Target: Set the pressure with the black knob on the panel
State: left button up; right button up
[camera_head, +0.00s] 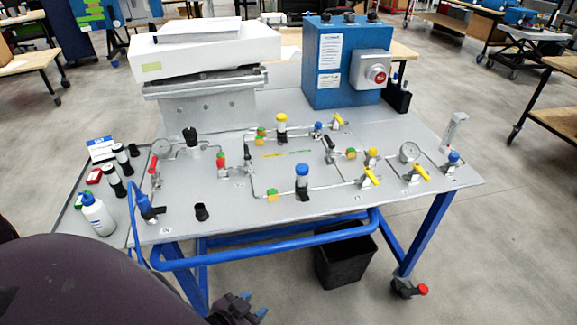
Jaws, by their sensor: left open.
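The panel (230,222) is a grey tabletop with tubing and fittings on a blue wheeled frame. A black knob (190,136) stands upright at its back left, beside a round gauge (161,147). A second short black cap (201,212) stands near the front left edge; I cannot tell what it is. My left gripper (246,305) is low at the bottom edge of the view, in front of and below the panel. It is apart from the knob and is open, holding nothing that I can see. My right gripper is not in view.
A blue box with a red stop button (377,74) stands at the back right. A white device (205,48) is at the back left. A blue rail (270,252) runs along the front. Bottles (97,214) stand on the left side tray. A black bin (345,257) is underneath.

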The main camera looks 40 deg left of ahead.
aim_at(189, 133)
jog(key=u, duration=1.75)
